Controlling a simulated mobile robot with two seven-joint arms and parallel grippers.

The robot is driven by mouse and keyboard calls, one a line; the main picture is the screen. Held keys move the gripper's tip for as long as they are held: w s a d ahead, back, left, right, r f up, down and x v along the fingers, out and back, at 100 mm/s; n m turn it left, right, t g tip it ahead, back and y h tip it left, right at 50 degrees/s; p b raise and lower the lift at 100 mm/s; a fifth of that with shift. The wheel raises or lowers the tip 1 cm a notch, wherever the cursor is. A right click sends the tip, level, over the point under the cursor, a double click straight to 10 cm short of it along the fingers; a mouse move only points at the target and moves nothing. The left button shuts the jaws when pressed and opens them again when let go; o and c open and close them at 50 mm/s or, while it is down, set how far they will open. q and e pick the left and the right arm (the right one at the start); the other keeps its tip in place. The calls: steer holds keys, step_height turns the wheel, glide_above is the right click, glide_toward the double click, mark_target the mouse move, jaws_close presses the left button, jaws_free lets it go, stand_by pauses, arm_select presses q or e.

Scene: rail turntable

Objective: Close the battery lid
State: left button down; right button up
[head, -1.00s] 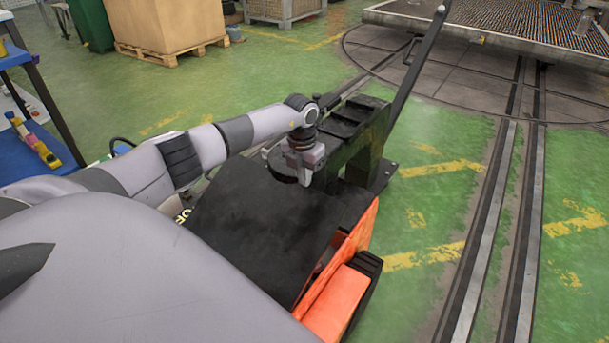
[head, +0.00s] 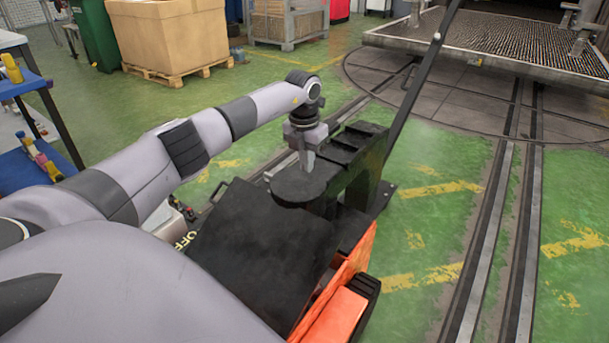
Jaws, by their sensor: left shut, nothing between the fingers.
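The battery lid appears to be the wide black panel (head: 255,245) on the orange machine (head: 335,316) at the lower middle. It looks tilted, but I cannot tell its exact angle or whether its edges sit flush. My left gripper (head: 306,168) points down, shut and empty. It is just beyond the panel's far edge, over or beside a round black disc (head: 299,187). I cannot tell whether its tips touch the disc. My right gripper is not in view.
A black frame (head: 358,150) with a long slanted lever (head: 422,75) stands right of my left gripper. Rails (head: 485,230) run along the right to the turntable (head: 430,85). A blue shelf (head: 25,85) stands at far left. Green floor between machine and rails is clear.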

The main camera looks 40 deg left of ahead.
arm_select(q)
steer(key=m+t+b, duration=0.5)
steer(key=m+b, duration=0.9)
steer(key=m, duration=0.4)
glide_toward(318, 218)
steer(key=b+x, duration=0.2)
steer(key=b, duration=0.1)
steer(key=shift+w+d, duration=0.1)
steer(key=shift+d, duration=0.1)
steer(key=b+x, duration=0.1)
steer(key=x, duration=0.2)
steer(key=shift+w+a+f+b, duration=0.1)
steer(key=shift+w+f+b, duration=0.05)
steer(key=shift+f+b, duration=0.2)
steer(key=shift+w+f, duration=0.3)
steer(key=shift+f, duration=0.1)
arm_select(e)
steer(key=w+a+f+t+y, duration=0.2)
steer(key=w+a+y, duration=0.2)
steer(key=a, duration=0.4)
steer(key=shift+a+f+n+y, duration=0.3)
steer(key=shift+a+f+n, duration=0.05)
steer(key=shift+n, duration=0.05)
